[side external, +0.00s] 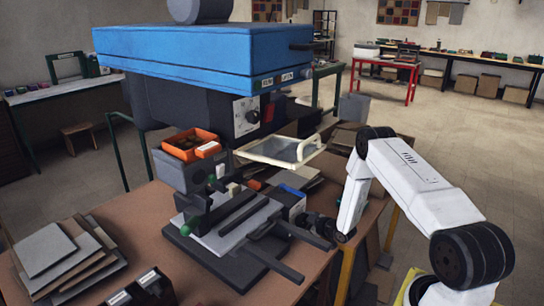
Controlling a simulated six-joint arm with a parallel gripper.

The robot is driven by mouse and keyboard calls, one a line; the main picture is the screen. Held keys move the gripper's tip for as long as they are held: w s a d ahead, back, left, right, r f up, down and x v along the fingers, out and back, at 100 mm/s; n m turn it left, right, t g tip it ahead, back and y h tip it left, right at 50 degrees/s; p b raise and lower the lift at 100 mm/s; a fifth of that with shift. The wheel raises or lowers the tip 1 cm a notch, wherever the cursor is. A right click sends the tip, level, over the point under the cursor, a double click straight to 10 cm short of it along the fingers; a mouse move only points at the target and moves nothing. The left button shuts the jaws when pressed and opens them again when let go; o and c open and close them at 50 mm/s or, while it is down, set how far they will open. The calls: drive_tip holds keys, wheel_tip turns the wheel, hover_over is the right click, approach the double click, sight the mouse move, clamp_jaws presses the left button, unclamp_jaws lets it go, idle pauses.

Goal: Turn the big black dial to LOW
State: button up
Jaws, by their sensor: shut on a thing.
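My gripper (310,220) is low in the middle of the side view, reaching left from my white arm. It is shut at the right face of a small dark box with a blue top edge (291,192). What it holds appears to be the big black dial on that face. The gripper covers the dial, so its pointer and the LOW mark cannot be read. A smaller black knob (251,116) shows on a pale panel of the blue-topped machine, well away from my gripper.
The blue-topped machine (205,52) stands behind, with an orange bin (190,145) below it. A pale-framed tray (282,148) juts out above the box. A dark clamp fixture with grey bars (225,235) lies left of my gripper. Stacked boards (65,258) lie on the bench's left.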

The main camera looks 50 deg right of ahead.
idle(0.4)
drive_tip(key=o, duration=1)
drive_tip(key=shift+s, duration=0.15)
drive_tip(key=shift+v, duration=3.75)
drive_tip(key=shift+a, duration=0.15)
